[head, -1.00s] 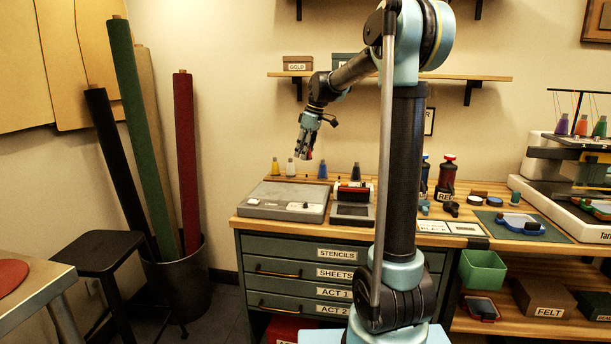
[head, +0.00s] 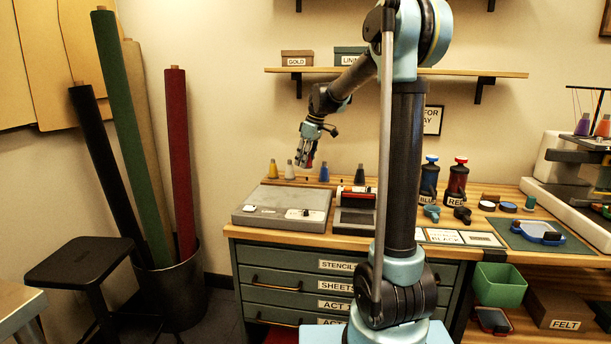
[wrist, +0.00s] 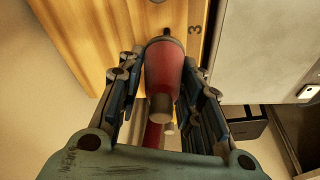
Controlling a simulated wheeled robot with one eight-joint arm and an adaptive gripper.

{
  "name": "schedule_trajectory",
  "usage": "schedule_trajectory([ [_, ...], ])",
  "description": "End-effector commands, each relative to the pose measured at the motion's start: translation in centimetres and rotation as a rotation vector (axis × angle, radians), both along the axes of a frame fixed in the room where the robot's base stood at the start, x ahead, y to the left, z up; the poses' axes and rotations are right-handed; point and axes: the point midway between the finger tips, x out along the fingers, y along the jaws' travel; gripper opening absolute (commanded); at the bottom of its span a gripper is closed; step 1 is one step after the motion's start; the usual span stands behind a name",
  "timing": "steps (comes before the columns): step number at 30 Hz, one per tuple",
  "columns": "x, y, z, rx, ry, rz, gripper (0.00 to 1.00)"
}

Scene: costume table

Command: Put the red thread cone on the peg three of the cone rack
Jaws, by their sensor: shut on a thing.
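My gripper (head: 306,161) is shut on the red thread cone, above the back of the bench. In the wrist view the red thread cone (wrist: 165,72) lies between the two fingers (wrist: 163,100). Its far end is beside a dark peg (wrist: 167,32) near a printed "3" on the wooden cone rack (wrist: 110,30). I cannot tell whether the peg touches or enters the cone. In the head view a yellow cone (head: 272,170) and a white cone (head: 290,170) stand left of my gripper. A blue cone (head: 324,173) and a dark cone (head: 360,175) stand to its right.
A grey flat machine (head: 283,207) lies in front of the rack, with a black device (head: 356,208) to its right. A shelf (head: 400,71) hangs above. Blue and red bottles (head: 457,182) stand further right. Fabric rolls (head: 178,160) stand in a bin on the left.

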Motion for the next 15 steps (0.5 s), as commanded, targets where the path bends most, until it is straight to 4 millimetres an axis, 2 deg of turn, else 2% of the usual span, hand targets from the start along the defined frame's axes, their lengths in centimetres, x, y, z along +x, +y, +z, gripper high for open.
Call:
schedule_trajectory([
  [8,0.0,0.1,-1.9,0.000,0.000,0.001,0.11],
  [15,0.0,0.1,-4.9,0.000,0.000,0.001,0.11],
])
